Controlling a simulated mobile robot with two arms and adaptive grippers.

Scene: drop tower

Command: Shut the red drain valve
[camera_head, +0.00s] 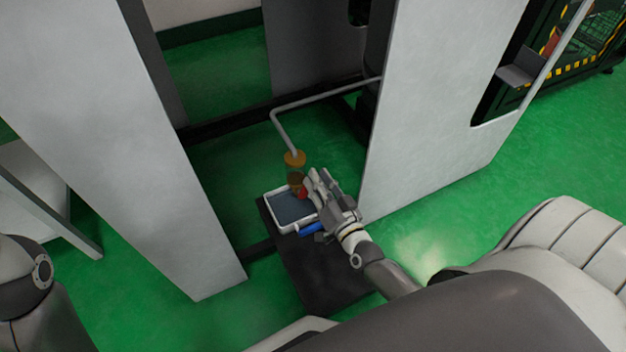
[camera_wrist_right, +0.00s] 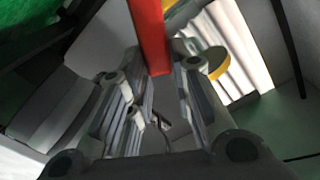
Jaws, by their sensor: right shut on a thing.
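The red drain valve handle (camera_head: 303,190) shows as a small red piece at the fingertips of my right gripper (camera_head: 318,187) in the head view. In the right wrist view the red handle (camera_wrist_right: 150,35) is a long flat bar between the fingers of the right gripper (camera_wrist_right: 151,72), which is shut on it. A brass fitting (camera_head: 295,158) sits above it at the end of a grey pipe (camera_head: 283,130). Part of the handle is hidden by the fingers. My left gripper is not in view.
A light-rimmed tray (camera_head: 273,196) with a dark inside stands below the valve on a black platform (camera_head: 318,265). A blue object (camera_head: 311,229) lies beside it, under my right gripper. Tall grey panels stand left (camera_head: 130,150) and right (camera_head: 435,90) of the opening.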

